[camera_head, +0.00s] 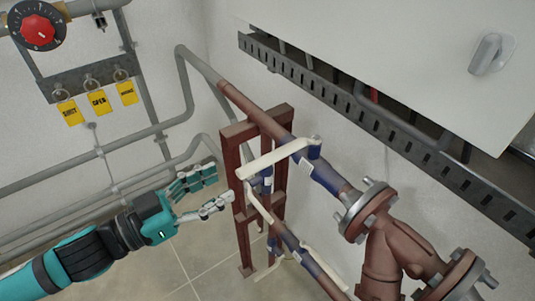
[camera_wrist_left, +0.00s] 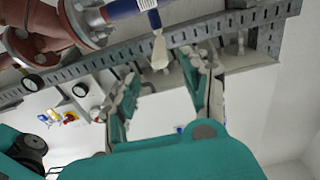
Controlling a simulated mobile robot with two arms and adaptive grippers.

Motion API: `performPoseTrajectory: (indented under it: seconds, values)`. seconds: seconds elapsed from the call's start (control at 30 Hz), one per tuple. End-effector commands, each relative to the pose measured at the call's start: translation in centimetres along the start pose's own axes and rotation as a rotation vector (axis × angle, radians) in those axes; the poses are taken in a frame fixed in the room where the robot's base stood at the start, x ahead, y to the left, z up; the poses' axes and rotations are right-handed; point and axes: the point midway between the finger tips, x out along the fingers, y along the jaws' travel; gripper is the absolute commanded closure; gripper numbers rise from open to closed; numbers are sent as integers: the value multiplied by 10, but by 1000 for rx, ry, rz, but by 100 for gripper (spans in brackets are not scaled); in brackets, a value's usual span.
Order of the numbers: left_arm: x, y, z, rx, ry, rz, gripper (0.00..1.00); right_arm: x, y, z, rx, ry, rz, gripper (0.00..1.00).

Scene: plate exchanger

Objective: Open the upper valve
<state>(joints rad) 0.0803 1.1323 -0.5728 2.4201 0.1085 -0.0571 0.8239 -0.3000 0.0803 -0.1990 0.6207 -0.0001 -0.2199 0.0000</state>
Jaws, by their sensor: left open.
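The upper valve has a blue body (camera_head: 323,174) on the upper brown pipe, with a cream lever (camera_head: 272,159) reaching left from it, crosswise to the pipe in the picture. My left gripper (camera_head: 221,187) is open and empty, left of the lever's free end and apart from it in the head view. In the left wrist view, the lever (camera_wrist_left: 160,50) hangs from the blue body (camera_wrist_left: 131,8), and its end shows between the open fingers (camera_wrist_left: 161,72). Contact is not visible. A lower valve lever (camera_head: 259,204) is on the lower pipe. My right gripper is not in view.
A dark red frame (camera_head: 245,230) stands under the pipes, close to my left fingers. A flanged brown fitting (camera_head: 385,255) is at lower right. A red rotary switch (camera_head: 37,30) and yellow tags (camera_head: 99,102) are at upper left. A slotted rail (camera_head: 400,143) runs along the right.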

Motion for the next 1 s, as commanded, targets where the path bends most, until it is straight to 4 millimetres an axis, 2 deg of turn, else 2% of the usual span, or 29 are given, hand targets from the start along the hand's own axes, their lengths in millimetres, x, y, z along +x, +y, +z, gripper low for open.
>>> performPoseTrajectory:
  seconds: [0.1, 0.5, 0.7, 1.0]
  values:
    - [20, -1, -6, 2, 8, -1, 53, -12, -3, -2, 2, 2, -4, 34]
    - [97, 1, -4, 2, 3, 2, 53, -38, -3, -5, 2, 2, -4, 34]
    - [115, 0, -1, 1, 0, 0, 53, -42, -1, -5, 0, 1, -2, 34]
    - [118, 0, 0, 2, -1, 0, 53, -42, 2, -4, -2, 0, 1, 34]
